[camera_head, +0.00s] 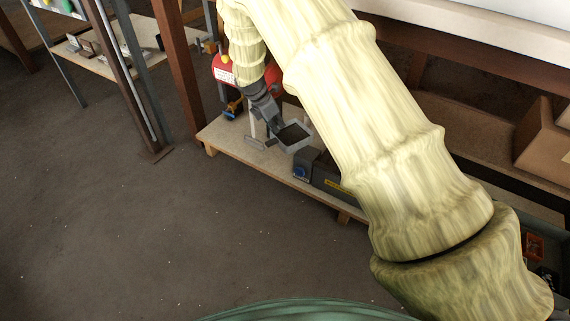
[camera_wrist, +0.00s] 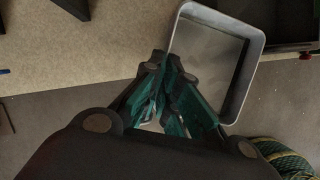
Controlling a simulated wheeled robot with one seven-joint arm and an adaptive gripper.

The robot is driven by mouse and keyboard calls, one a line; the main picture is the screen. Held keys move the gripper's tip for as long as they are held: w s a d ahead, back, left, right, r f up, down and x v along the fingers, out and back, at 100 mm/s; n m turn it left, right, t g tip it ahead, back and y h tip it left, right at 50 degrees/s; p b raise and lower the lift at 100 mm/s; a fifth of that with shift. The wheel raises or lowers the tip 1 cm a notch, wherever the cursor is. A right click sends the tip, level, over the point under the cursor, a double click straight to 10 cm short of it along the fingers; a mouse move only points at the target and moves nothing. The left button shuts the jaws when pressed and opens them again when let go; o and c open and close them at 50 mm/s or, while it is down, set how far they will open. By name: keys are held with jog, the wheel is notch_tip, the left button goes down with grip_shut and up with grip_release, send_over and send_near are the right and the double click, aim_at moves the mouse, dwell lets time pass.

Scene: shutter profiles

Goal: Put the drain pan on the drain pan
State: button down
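A grey, square, shallow drain pan (camera_head: 293,137) shows at the front edge of the low shelf in the head view. It looks tilted and overhangs the shelf edge. In the wrist view the drain pan (camera_wrist: 256,62) has a pale rim, and its near left corner is hidden behind my gripper (camera_wrist: 167,68). The fingertips are close together at that side of the pan and appear closed on its wall. In the head view my gripper (camera_head: 272,124) points down at the pan's left side. I cannot make out a second drain pan.
The pale low shelf (camera_head: 231,137) carries a red tank (camera_head: 228,72) behind my gripper and a dark machine with a blue knob (camera_head: 302,172) right of the pan. A rust-brown post (camera_head: 181,70) stands at left. A cardboard box (camera_head: 543,135) sits at far right. The floor in front is clear.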

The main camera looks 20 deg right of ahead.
jog(key=w+d+f+n+t+y, duration=0.2)
jog(key=w+f+n, duration=0.1)
jog(key=w+n, duration=0.55)
jog(key=shift+t, duration=0.3)
notch_tip(320, 180, down, 18)
jog(key=b, duration=1)
jog(key=shift+r, duration=0.1)
jog(key=c, duration=1.6)
grip_release()
jog(key=shift+c, duration=0.2)
jog(key=p+v, duration=0.6)
jog(key=v, duration=0.6)
